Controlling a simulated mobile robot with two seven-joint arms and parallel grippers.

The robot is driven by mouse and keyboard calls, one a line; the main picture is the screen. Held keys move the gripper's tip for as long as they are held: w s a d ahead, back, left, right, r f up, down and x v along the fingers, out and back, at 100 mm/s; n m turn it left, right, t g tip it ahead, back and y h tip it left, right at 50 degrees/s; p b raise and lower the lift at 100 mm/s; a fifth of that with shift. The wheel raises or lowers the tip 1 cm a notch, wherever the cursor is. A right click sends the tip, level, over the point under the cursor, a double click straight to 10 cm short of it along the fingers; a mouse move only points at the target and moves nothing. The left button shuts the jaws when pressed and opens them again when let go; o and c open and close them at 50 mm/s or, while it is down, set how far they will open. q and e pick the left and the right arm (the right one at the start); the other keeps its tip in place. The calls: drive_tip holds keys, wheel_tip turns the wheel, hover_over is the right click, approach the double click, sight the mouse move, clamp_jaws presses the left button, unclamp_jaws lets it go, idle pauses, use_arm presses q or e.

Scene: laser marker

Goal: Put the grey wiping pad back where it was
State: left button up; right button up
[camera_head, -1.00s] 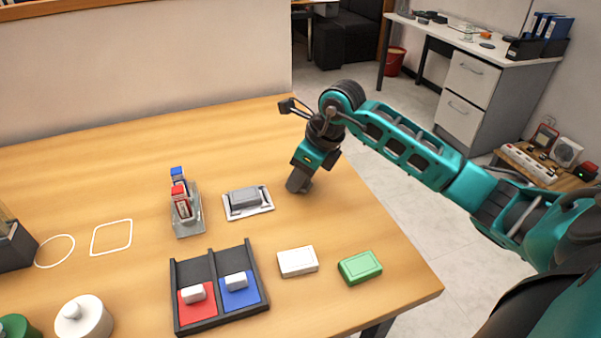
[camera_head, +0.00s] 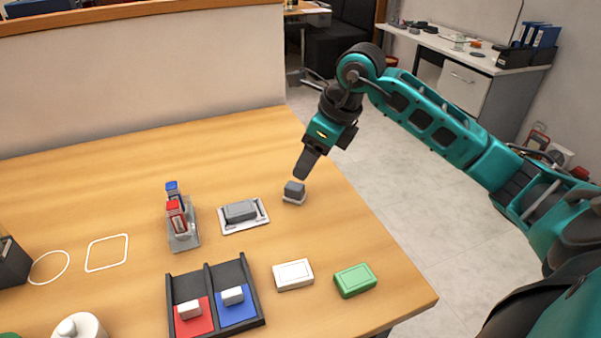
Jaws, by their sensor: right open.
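A small grey block with a pale lower part (camera_head: 294,191) stands on the wooden table, right of a light tray (camera_head: 229,229). A larger grey block (camera_head: 240,211) lies in that tray. I cannot tell for certain which of the two is the wiping pad. My right gripper (camera_head: 304,168) is just above the small grey block, pointing down, open and apart from it. Its fingers are seen edge-on, with nothing visible between them. My left gripper is out of view.
A stand with blue- and red-topped items (camera_head: 183,243) is left of the tray. In front are a black divided tray (camera_head: 258,290) with red and blue compartments, a white block (camera_head: 293,274) and a green block (camera_head: 355,280). The table behind is clear.

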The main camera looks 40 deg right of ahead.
drive_tip(key=shift+v, duration=1.6)
